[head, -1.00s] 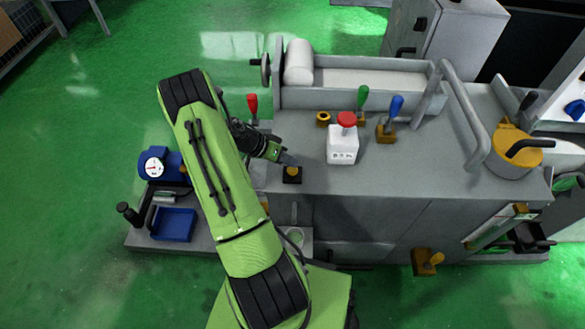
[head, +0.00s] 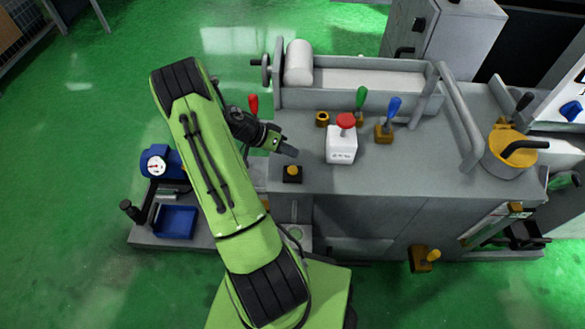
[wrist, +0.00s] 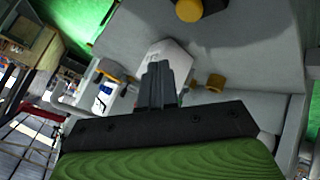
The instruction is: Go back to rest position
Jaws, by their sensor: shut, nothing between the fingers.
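My gripper (head: 290,151) is at the end of my green arm, above the left front part of the grinder's grey top (head: 400,175). It is shut and empty. It hangs just above and behind a black button box with a yellow button (head: 292,170), with a gap between them. In the wrist view the shut fingers (wrist: 158,75) point toward the white box (wrist: 168,55), and the yellow button (wrist: 189,10) shows at the top edge.
A white box with a red button (head: 342,145) stands right of my gripper. Red (head: 253,104), green (head: 361,98) and blue (head: 393,107) levers stand behind it. A yellow-lidded pot (head: 508,150) is at the right. A blue gauge unit (head: 158,165) is at the left.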

